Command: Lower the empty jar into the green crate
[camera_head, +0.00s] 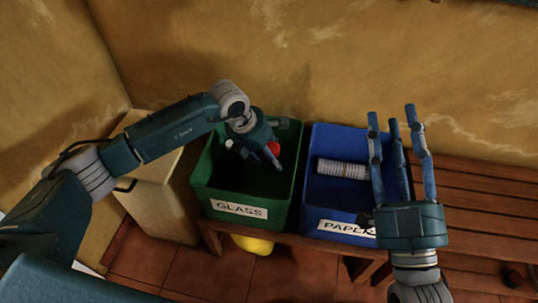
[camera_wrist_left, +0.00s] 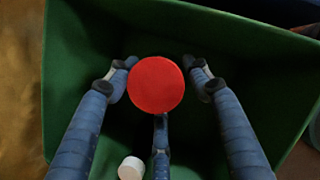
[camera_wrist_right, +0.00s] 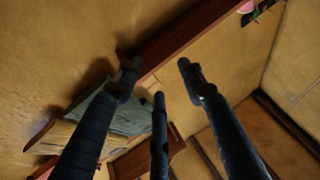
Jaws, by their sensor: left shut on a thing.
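The green crate (camera_head: 200,197), labelled GLASS, stands on the bench. My left gripper (camera_head: 268,153) is over its opening, pointing down. It is shut on the jar, of which the round red lid (camera_wrist_left: 156,84) shows between the fingers in the left wrist view; a bit of the red also shows in the head view (camera_head: 273,147). The jar's body is hidden below the lid. The crate's green walls (camera_wrist_left: 70,60) surround the fingers in that view. My right gripper (camera_head: 396,118) is open and empty, fingers pointing up, in front of the blue crate's right side.
A blue crate (camera_head: 318,218), labelled PAPER, stands just right of the green one and holds a pale ribbed roll (camera_head: 343,169). A small white round thing (camera_wrist_left: 131,168) lies in the green crate. A cream bin (camera_head: 162,195) is at left. The slatted bench (camera_head: 490,195) is clear at right.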

